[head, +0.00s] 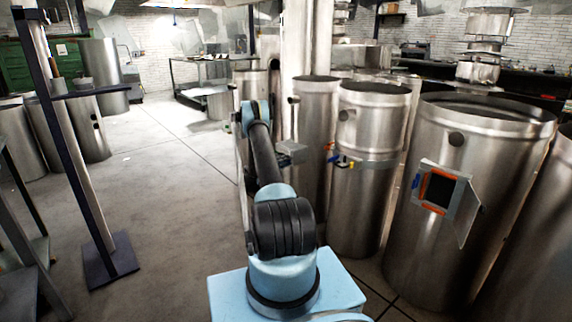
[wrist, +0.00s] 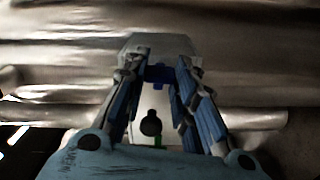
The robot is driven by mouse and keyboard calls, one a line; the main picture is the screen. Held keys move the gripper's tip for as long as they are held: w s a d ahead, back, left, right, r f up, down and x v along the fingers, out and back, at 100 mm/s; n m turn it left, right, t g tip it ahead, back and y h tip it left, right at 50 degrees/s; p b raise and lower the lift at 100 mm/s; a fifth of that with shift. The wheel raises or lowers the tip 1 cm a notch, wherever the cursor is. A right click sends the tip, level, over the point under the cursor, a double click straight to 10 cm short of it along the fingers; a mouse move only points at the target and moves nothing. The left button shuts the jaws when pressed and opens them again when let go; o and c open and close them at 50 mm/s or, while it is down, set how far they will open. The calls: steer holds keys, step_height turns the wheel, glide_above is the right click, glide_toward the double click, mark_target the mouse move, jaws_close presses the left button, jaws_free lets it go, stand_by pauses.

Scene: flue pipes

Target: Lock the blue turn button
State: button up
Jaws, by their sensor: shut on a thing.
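The blue turn button (wrist: 160,75) shows in the wrist view between the fingertips of my gripper (wrist: 158,66). The fingers are shut on it, one on each side. A pale plate lies behind and below it between the fingers, with a dark round knob (wrist: 150,123) and a small green part (wrist: 158,140) on it. The button's exact angle is hard to tell.
A wider pipe (head: 455,250) at right has an orange-edged square opening (head: 437,190) with its small door (head: 468,215) swung open. Other pipes stand close around my arm. A dark post on a foot (head: 110,262) stands at left. The floor (head: 165,180) between is clear.

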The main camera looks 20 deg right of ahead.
steer(key=shift+a+f+n, duration=0.1)
steer(key=shift+n, duration=1.1)
steer(key=shift+o, duration=0.2)
steer(key=o, duration=1)
steer(key=shift+w, duration=0.15)
steer(key=shift+o, duration=0.2)
steer(key=v, duration=1.2)
